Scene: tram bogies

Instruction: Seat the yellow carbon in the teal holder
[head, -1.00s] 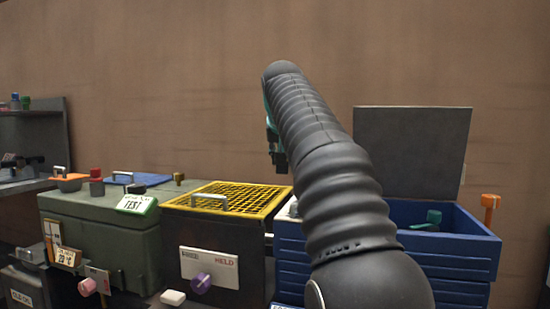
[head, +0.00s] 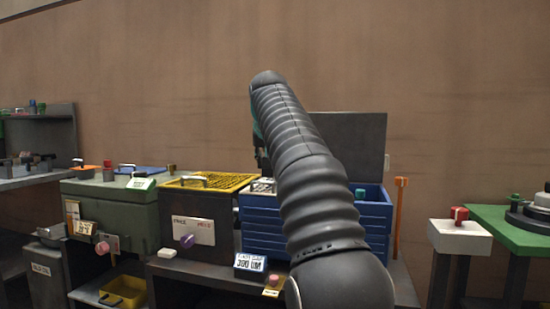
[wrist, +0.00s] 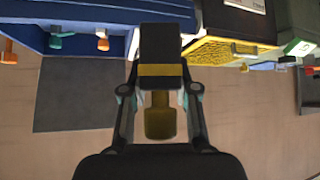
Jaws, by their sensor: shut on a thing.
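My gripper (wrist: 160,92) is shut on the yellow carbon, a dark block with a yellow band (wrist: 160,70). A dull yellow knob (wrist: 160,118) shows between the fingers, toward my palm. In the head view my dark ribbed arm hides most of the gripper and the carbon. A small teal piece (head: 360,192) shows in the open blue crate (head: 262,226). A teal piece also shows by the crate in the wrist view (wrist: 57,40). I cannot tell whether it is the teal holder. The carbon is held in the air, apart from the crate.
A yellow-grated box (head: 230,182) and a green-grey TEST box (head: 110,212) stand left of the crate. An orange-topped post (head: 400,210), a white stand with a red knob (head: 460,236) and a green table (head: 500,228) are at right. A wall closes the back.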

